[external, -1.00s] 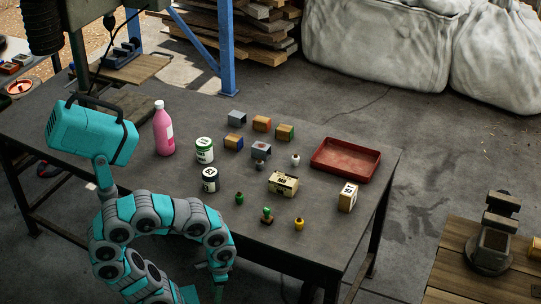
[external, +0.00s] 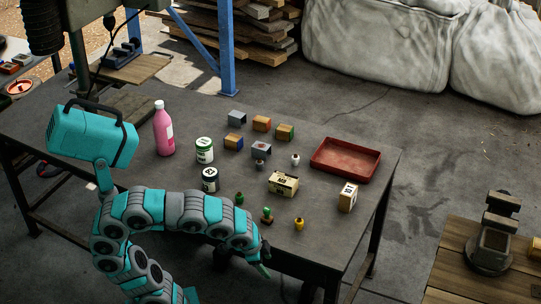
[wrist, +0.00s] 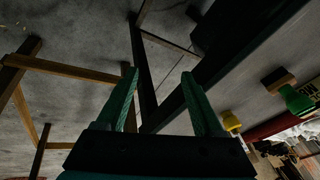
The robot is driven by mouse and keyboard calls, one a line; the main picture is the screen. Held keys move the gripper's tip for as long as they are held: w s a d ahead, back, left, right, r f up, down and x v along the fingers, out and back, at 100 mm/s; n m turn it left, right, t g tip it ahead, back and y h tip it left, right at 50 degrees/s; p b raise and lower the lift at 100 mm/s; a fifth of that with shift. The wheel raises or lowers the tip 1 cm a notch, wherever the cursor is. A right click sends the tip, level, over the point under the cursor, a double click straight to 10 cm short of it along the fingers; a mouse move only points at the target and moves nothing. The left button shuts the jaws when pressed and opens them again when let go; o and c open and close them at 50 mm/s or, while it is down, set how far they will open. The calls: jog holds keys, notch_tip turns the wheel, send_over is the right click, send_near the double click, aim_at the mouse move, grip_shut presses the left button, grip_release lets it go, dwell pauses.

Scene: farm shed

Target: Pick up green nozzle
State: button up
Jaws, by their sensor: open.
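A small green nozzle (external: 239,198) with a dark top stands near the front edge of the dark table, just behind my arm. A second green piece (external: 267,214) on a brown base stands to its right; in the wrist view a green piece (wrist: 297,100) beside a brown block shows at the right, probably this one. My gripper (external: 262,268) hangs at the table's front edge, pointing down, apart from both. In the wrist view my gripper (wrist: 159,77) is open, with nothing between its fingers.
A yellow nozzle (external: 299,224) stands right of the green pieces. Behind are a label box (external: 283,184), tins (external: 210,180), several small blocks, a pink bottle (external: 163,130) and a red tray (external: 346,159). Table legs and floor lie below my gripper.

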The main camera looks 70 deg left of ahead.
jog(key=w+a+r+m+t+y, duration=0.3)
jog(key=w+a+r+t, duration=0.2)
jog(key=w+a+r, duration=0.7)
jog(key=w+a+r+m+t+y, duration=0.1)
jog(key=a+r+m+t+y, duration=0.15)
jog(key=a+r+m, duration=0.45)
jog(key=w+a+r+m+t+y, duration=0.1)
jog(key=a+r+m+t, duration=0.35)
jog(key=a, duration=0.45)
jog(key=m+g+h, duration=0.2)
jog(key=m+h, duration=0.5)
jog(key=m, duration=0.9)
send_over(237, 195)
jog(key=w+a, duration=0.4)
jog(key=a, duration=0.1)
notch_tip(237, 195, down, 13)
jog(key=s+d+f+m+h, duration=0.1)
jog(key=s, duration=0.1)
jog(key=s+d+f+m+h, duration=0.1)
jog(key=s+f, duration=0.1)
jog(key=s, duration=0.1)
jog(key=s+d+f+m+g+h+b, duration=0.1)
jog(key=s+d, duration=0.1)
jog(key=shift+s+f, duration=0.25)
jog(key=shift+f, duration=0.05)
jog(key=shift+d+f, duration=0.1)
jog(key=shift+h+x, duration=0.25)
jog(key=shift+x, duration=0.6)
jog(key=shift+p+x, duration=0.3)
jog(key=shift+x, duration=2.7)
